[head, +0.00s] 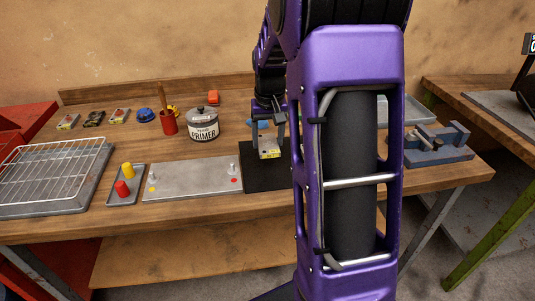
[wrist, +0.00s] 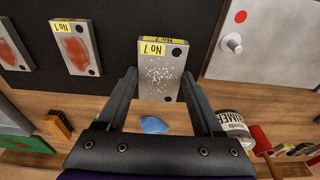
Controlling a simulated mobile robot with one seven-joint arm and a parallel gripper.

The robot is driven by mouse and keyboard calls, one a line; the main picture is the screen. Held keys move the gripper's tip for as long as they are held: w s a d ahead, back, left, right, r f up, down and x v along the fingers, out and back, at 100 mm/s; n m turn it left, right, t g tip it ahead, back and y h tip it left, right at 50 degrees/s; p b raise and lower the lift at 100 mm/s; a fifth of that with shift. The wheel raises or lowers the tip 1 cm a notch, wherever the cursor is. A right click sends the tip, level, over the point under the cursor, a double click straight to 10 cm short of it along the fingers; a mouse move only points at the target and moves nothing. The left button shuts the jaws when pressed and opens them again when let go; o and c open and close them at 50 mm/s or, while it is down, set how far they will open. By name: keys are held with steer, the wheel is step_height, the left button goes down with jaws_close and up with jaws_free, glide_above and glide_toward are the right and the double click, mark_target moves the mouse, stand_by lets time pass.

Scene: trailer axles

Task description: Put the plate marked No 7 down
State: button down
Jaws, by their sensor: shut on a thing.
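The plate marked No 7 (wrist: 160,75) is a small grey metal plate with white speckles, a black dot and yellow labels. My gripper (wrist: 159,84) is shut on it, one finger at each side. In the head view, my gripper (head: 267,128) points down and the plate (head: 269,149) shows below it, over the black mat (head: 255,180). I cannot tell whether the plate touches the mat. My purple arm hides the right part of the mat in the head view.
In the wrist view, a No 1 plate (wrist: 76,48) and another plate (wrist: 10,48), both with reddish patches, lie on the mat. A pegged metal panel (head: 195,178), a primer can (head: 203,124), a wire-rack tray (head: 50,175) and a clamp fixture (head: 438,146) are on the bench.

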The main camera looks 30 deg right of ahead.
mark_target(268, 145)
steer(key=shift+f+b, duration=0.3)
steer(key=shift+f, duration=2)
steer(key=shift+c, duration=0.2)
jaws_free()
steer(key=shift+f, duration=0.2)
steer(key=r, duration=0.4)
steer(key=s+r+p, duration=0.1)
steer(key=r, duration=0.3)
steer(key=r+p, duration=0.1)
steer(key=r, duration=0.3)
steer(key=shift+s+a+r, duration=0.1)
steer(key=shift+s+a, duration=0.15)
steer(key=shift+s, duration=0.1)
